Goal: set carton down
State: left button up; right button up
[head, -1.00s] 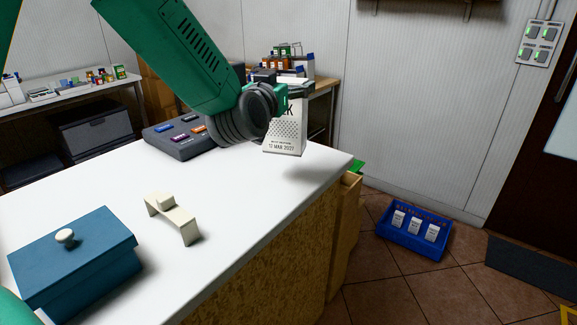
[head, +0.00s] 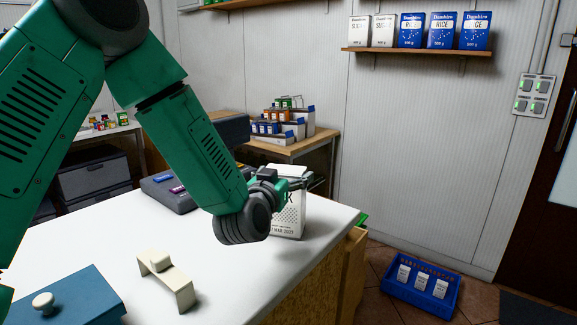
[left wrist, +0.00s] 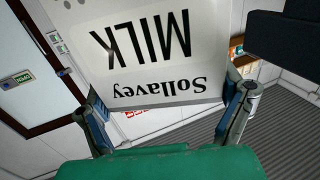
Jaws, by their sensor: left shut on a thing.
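The white milk carton (head: 291,218) is upright near the right end of the white counter (head: 335,222). My left gripper (head: 287,180) is shut on its upper part. The carton's base is at or just above the counter top; I cannot tell whether it touches. In the left wrist view the carton (left wrist: 150,45) shows its "MILK" and "Sollavey" lettering upside down, between the two fingers of the left gripper (left wrist: 168,108). The left gripper and wrist cover part of the carton in the head view. My right gripper is not in view.
A cream bridge-shaped stand (head: 165,278) and a blue lidded box (head: 75,300) are on the counter's near left. A dark grey device (head: 175,190) lies behind my arm. A blue crate (head: 422,292) with three small cartons is on the floor. A shelf (head: 420,51) holds packets.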

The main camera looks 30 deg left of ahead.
pick_arm(q)
jog(key=shift+d+f, duration=0.2)
jog(key=shift+d, duration=0.1)
jog(key=d, duration=0.3)
jog(key=shift+w+d+r, duration=0.1)
jog(key=shift+d+r, duration=0.05)
jog(key=shift+r, duration=0.2)
jog(key=shift+d, duration=0.25)
jog(key=o, duration=1.4)
jog(key=shift+a+f, duration=0.1)
jog(key=shift+f, duration=0.15)
jog(key=shift+c, duration=0.2)
jog(key=shift+o, duration=0.6)
jog(key=a, duration=0.2)
jog(key=shift+a+f, duration=0.2)
jog(key=shift+a, duration=0.4)
send_near(302, 173)
jog(key=w+a+f, duration=0.1)
jog(key=shift+s+p, duration=1.55)
jog(key=shift+s, duration=0.15)
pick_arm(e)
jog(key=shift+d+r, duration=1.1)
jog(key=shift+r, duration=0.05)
